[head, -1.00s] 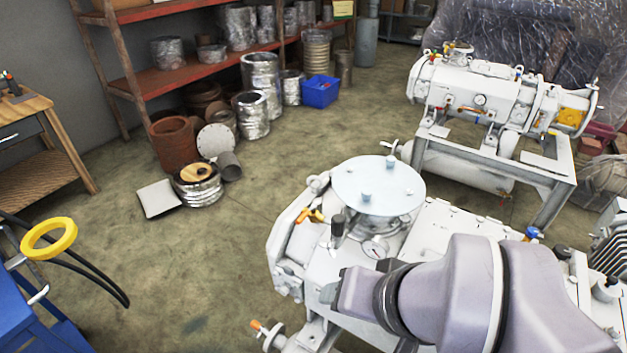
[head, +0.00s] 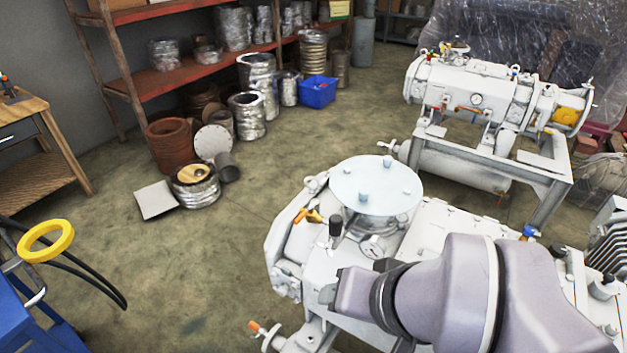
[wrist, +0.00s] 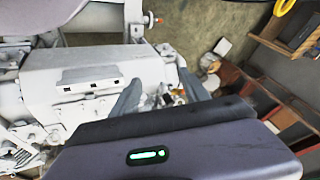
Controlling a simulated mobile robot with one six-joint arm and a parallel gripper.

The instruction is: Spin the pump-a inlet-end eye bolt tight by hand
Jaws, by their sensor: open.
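My arm covers part of this pump. In the wrist view my gripper (wrist: 158,80) is open, its two grey fingers spread apart over the end of a white pump body (wrist: 95,80). I cannot pick out the inlet-end eye bolt with certainty. The gripper's fingers are not clearly visible in the head view.
A second white pump (head: 475,95) stands on a grey frame at the back right. A red shelf (head: 165,83) with wrapped parts stands at the back left. A wooden bench (head: 40,185) and a yellow ring (head: 45,241) are at left.

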